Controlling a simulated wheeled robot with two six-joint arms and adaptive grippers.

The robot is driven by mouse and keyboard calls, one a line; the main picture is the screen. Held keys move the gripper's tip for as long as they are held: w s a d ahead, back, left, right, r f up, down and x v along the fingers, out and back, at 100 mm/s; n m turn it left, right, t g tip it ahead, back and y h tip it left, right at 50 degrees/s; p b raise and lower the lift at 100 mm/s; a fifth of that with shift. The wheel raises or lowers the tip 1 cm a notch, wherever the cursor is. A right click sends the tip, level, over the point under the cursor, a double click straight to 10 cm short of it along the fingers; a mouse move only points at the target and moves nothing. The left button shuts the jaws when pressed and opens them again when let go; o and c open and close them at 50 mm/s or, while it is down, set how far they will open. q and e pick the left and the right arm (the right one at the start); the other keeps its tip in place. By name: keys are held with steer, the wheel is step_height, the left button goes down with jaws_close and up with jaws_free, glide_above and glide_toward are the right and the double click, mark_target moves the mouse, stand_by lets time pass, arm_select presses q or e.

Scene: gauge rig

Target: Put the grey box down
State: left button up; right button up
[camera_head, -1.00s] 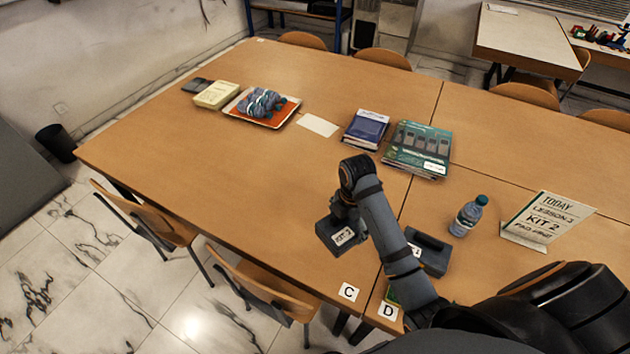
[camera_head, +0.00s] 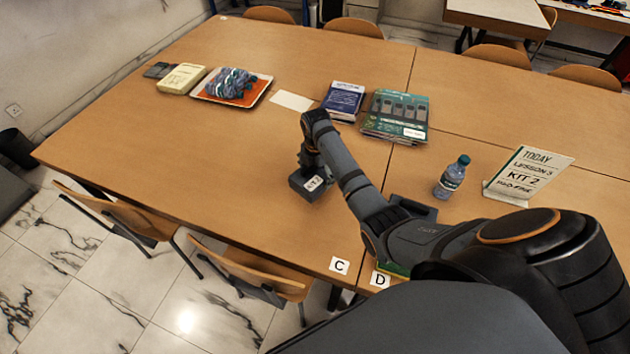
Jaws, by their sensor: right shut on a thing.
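The grey box (camera_head: 299,186) with a white kit label is at the middle of the wooden table (camera_head: 230,155), left of the seam. My right gripper (camera_head: 313,172) is shut on it from above, and my right arm hides part of it. The box is low over the table or touching it; I cannot tell which. A second dark grey box (camera_head: 413,207) lies to its right, partly hidden behind my right arm. My left gripper is not in view.
A water bottle (camera_head: 452,177) and a lesson sign (camera_head: 528,174) stand at right. Books (camera_head: 343,99), a stack of magazines (camera_head: 396,115), a white card (camera_head: 291,101) and a tray (camera_head: 263,91) lie farther back. Cards C (camera_head: 339,265) and D (camera_head: 380,279) mark the front edge. Table left of the box is clear.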

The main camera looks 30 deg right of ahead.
mark_target(315, 170)
steer(key=shift+w+f, duration=0.5)
steer(key=shift+f, duration=1.5)
steer(key=shift+s, duration=0.1)
steer(key=o, duration=1.2)
steer(key=shift+f, duration=0.15)
step_height(315, 170, up, 12)
steer(key=shift+r, duration=0.15)
steer(key=shift+s, duration=0.1)
